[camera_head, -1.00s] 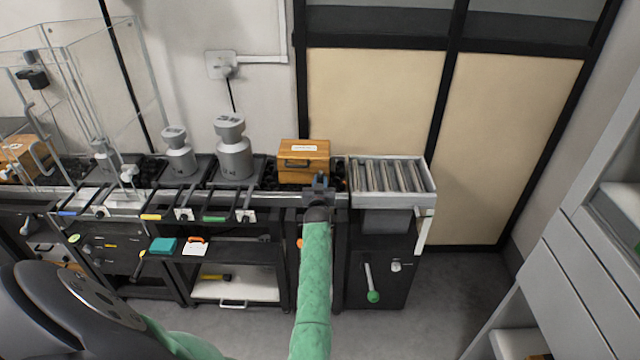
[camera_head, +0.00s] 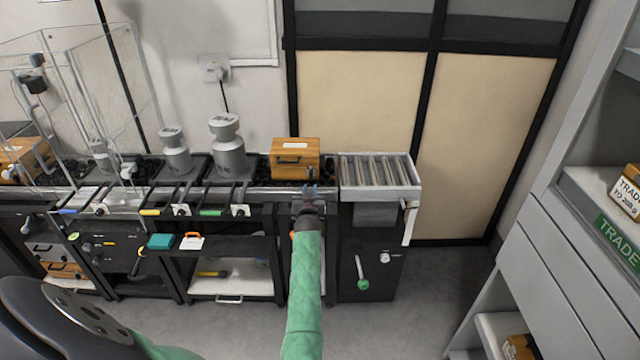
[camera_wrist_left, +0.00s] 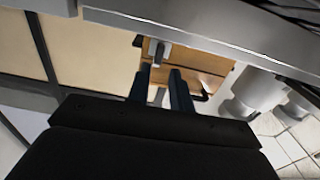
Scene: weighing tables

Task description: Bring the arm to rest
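My left gripper (camera_head: 310,188) is at the end of the green-sleeved arm, in front of and a little below the wooden box (camera_head: 289,158) in the head view. The left wrist view shows its two dark fingers (camera_wrist_left: 160,70) apart, with no object held between them. The wooden box (camera_wrist_left: 203,66) with its dark handle shows beyond the fingertips there. The box stands at the right end of the bench, beside the roller conveyor. My right gripper is in neither view.
The roller conveyor (camera_head: 376,172) is just right of the gripper. Two grey weights (camera_head: 228,150) stand left of the box, and a clear glass enclosure (camera_head: 90,85) is farther left. A grey shelf unit (camera_head: 545,245) is at the right. Open floor (camera_head: 428,285) lies between.

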